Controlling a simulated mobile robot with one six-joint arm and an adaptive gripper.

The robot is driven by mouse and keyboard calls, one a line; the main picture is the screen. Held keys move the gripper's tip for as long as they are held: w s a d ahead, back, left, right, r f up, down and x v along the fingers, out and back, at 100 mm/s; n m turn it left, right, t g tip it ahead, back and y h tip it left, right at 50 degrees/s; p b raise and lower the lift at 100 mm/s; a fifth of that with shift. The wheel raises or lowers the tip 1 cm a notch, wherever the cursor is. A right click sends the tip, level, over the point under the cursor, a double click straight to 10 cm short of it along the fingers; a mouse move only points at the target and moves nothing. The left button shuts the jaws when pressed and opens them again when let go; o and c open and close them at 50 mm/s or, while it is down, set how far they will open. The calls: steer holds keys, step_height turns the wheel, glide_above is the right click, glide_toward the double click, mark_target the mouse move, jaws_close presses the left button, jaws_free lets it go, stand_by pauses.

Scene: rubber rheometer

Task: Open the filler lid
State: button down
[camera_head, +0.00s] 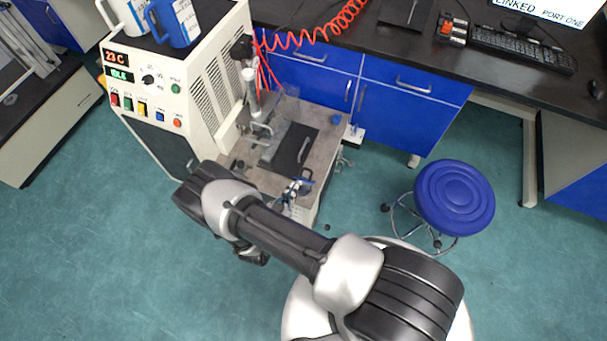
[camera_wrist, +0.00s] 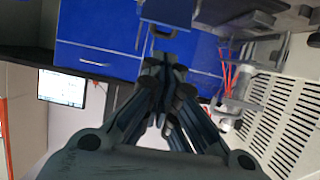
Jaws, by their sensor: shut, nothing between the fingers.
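A dark flat panel (camera_head: 292,148) with a thin light handle lies on the grey lower platform beside the beige rheometer (camera_head: 165,85). It may be the filler lid; I cannot tell for sure. A grey, partly see-through part stands just left of it, under a vertical cylinder. My gripper (camera_head: 300,183) shows beyond my forearm, near the platform's front edge, below and apart from the panel in the picture. In the wrist view my gripper (camera_wrist: 166,70) is shut and empty. A blue block (camera_wrist: 165,12) with a dark handle appears just past the fingertips; whether they touch is unclear.
Blue drawers (camera_head: 310,75) stand under the black bench behind the platform. A red coiled hose (camera_head: 315,33) hangs by the machine. Two jugs (camera_head: 172,22) stand on the machine's top. A round blue stool (camera_head: 454,194) is at right. Open floor lies at lower left.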

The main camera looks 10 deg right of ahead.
mark_target(304, 180)
steer(key=b+x, duration=0.3)
steer(key=x, duration=0.8)
steer(key=shift+w, duration=0.1)
steer(key=shift+r, duration=0.1)
